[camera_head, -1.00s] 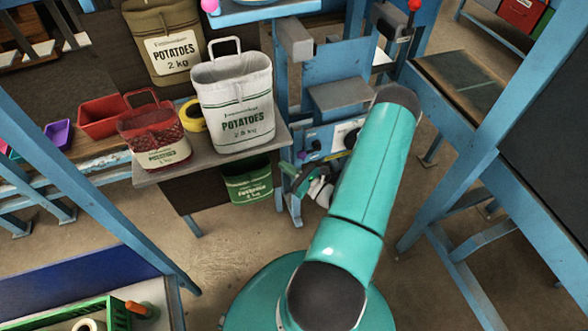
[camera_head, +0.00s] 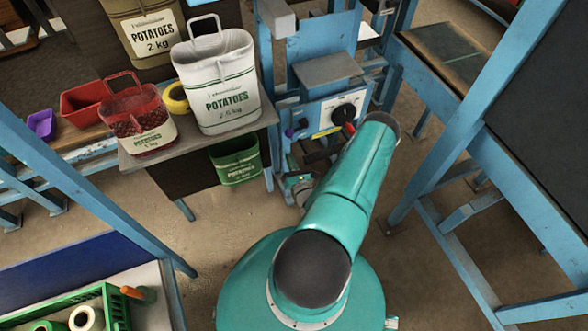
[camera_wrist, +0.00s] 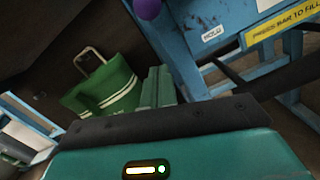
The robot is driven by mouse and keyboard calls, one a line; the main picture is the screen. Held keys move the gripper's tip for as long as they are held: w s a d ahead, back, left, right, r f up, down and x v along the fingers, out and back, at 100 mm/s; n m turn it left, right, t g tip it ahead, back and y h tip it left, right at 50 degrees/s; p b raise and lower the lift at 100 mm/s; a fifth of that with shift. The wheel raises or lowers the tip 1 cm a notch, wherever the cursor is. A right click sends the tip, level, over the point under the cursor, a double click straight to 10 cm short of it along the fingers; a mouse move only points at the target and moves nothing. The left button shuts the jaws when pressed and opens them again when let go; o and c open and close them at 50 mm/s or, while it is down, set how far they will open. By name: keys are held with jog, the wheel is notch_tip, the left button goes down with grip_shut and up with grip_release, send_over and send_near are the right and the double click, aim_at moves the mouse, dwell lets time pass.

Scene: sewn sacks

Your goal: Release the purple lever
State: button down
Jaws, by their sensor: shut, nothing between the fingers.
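The purple lever shows as a round purple knob (camera_wrist: 148,8) at the top edge of the wrist view, cut off by the frame. A HOLD label (camera_wrist: 212,34) is to its right on the blue frame. In the head view the knob is a small purple spot (camera_head: 289,132) on the front of the blue machine (camera_head: 318,112). My gripper (camera_wrist: 158,75) is shut and empty, its green fingers side by side below the knob and apart from it in the picture.
A yellow PRESS BAR TO FILL label (camera_wrist: 283,25) is right of HOLD. A black dial (camera_head: 344,114) is on the machine.

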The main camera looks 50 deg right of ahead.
aim_at(297, 129)
jog(key=w+d+r, duration=0.1)
jog(key=r, duration=0.1)
jog(key=w+d+r, duration=0.1)
jog(key=d+r, duration=0.1)
jog(key=shift+w, duration=0.2)
jog(key=r+m, duration=0.1)
jog(key=m, duration=0.1)
jog(key=shift+w+a+r+m, duration=0.15)
jog(key=shift+a+r+m, duration=0.15)
jog(key=shift+r, duration=0.1)
jog(key=shift+f, duration=0.1)
